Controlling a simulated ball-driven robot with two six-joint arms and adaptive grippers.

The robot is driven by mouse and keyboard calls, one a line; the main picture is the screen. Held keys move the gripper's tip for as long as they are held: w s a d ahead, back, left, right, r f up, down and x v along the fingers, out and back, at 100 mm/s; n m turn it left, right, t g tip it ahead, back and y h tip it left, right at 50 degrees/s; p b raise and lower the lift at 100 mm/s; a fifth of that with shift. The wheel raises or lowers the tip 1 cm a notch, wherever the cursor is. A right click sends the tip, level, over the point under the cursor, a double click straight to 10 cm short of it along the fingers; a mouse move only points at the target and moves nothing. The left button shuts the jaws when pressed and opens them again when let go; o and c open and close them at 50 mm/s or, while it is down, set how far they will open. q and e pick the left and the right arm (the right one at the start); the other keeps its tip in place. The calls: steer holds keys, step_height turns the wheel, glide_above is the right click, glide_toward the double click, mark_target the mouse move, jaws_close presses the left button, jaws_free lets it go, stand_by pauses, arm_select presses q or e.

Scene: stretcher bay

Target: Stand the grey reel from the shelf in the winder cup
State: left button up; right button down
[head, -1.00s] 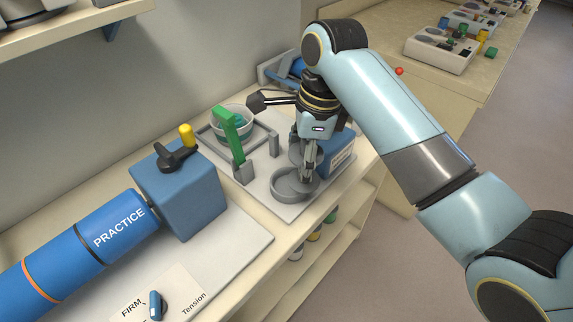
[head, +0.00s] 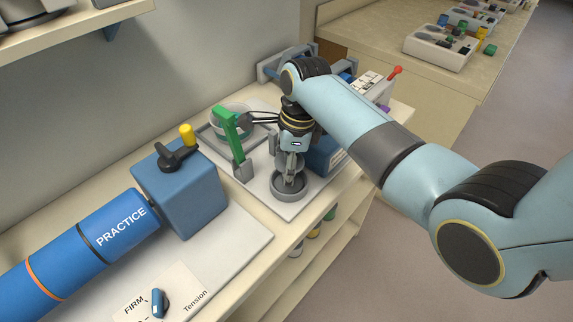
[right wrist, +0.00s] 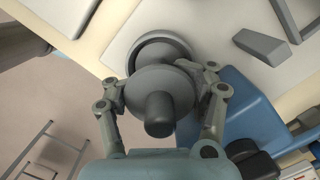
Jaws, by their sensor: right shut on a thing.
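My right gripper (head: 289,175) is shut on the grey reel (head: 288,166) directly above the winder cup (head: 291,196), a round grey cup on a pale base plate. In the right wrist view, the reel (right wrist: 162,92) is between the two fingers of the gripper (right wrist: 161,91), its narrow stem pointing toward the camera. The cup (right wrist: 152,48) shows behind its flange, slightly toward the top. The reel's lower end is hidden, so I cannot tell whether it touches the cup. My left gripper is not in view.
A green upright arm (head: 232,135) and a bowl (head: 231,117) stand left of the cup. A blue box (head: 324,155) is close on its right. A blue block with a black handle (head: 180,195) is nearer on the bench. The bench's front edge is close to the cup.

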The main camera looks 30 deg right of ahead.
steer(key=shift+f, duration=0.15)
steer(key=shift+f, duration=0.15)
steer(key=shift+c, duration=1.6)
jaws_free()
steer(key=shift+r, duration=0.4)
steer(key=r, duration=0.4)
steer(key=d+r+b, duration=0.1)
steer(key=r, duration=0.7)
steer(key=shift+s+d, duration=0.3)
steer(key=shift+s, duration=0.1)
steer(key=shift+f, duration=0.1)
